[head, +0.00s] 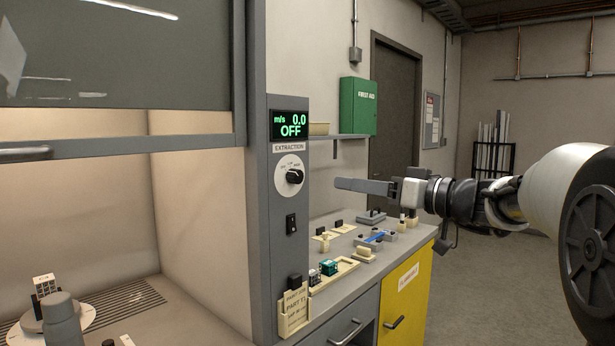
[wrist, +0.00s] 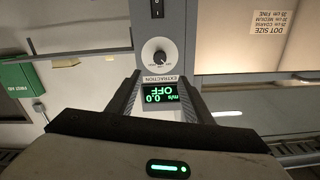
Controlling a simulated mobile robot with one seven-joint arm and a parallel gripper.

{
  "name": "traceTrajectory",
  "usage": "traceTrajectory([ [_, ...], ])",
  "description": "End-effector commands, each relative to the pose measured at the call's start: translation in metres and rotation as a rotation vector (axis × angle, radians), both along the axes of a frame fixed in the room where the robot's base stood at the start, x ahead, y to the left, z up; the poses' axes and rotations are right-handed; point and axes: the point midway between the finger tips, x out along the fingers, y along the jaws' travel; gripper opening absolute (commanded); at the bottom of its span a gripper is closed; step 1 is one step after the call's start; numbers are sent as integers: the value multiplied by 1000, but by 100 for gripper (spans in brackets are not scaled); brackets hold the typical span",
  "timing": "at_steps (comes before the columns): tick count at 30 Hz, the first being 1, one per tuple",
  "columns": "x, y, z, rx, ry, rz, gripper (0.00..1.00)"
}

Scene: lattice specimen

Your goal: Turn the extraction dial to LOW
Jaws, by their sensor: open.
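The extraction dial (head: 294,176) is a black knob on a round white plate on the grey fume hood post. The display (head: 290,125) above it reads 0.0 m/s and OFF. The dial also shows in the wrist view (wrist: 160,58), upside down, with the display (wrist: 160,95) nearer to me. My gripper (head: 345,185) is to the right of the dial in the head view, apart from it and at about its height. In the wrist view my open, empty gripper (wrist: 160,82) has its fingers on either side of the display, pointing towards the post.
A black rocker switch (head: 291,223) sits below the dial. The fume hood's raised sash (head: 120,148) is at left. A bench (head: 385,262) with trays and small parts lies below my gripper. A green first aid box (head: 358,106) and shelf are behind.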

Motion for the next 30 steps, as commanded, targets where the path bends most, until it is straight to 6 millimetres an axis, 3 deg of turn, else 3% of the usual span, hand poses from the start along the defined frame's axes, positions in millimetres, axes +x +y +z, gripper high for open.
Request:
traceTrajectory([
  [12,56,74,1,-1,1,5,46],
  [18,78,101,1,-2,-1,4,46],
  [30,90,116,0,-2,-1,1,46],
])
